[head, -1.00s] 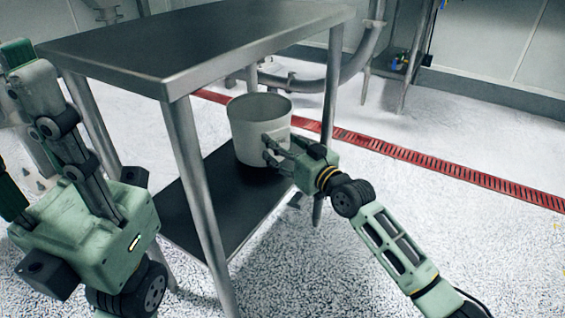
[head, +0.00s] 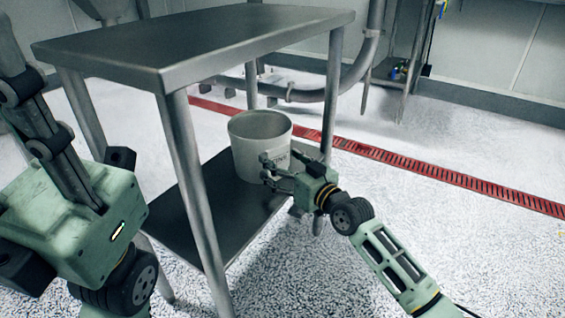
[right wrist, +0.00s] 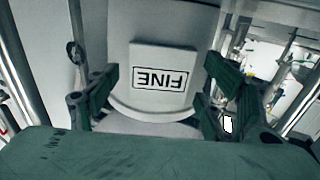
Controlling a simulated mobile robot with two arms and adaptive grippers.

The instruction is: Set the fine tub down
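The fine tub (head: 250,150), a white bucket with a "FINE" label, stands upright on the dark lower shelf (head: 215,225) of a steel table. My right gripper (head: 267,169) is at the tub's near right side. In the right wrist view, the tub (right wrist: 165,40) shows its label upside down between two spread fingers (right wrist: 160,95). The fingers look open and clear of the label; whether one still touches the wall I cannot tell. My left gripper (head: 45,125) is large at the left edge, away from the tub, with its fingertips cut off or unclear.
The table's top (head: 200,40) hangs over the lower shelf, and its front leg (head: 195,180) stands between my left arm and the tub. A red floor drain (head: 420,170) runs behind. Pipes (head: 340,80) stand at the back. The floor at right is clear.

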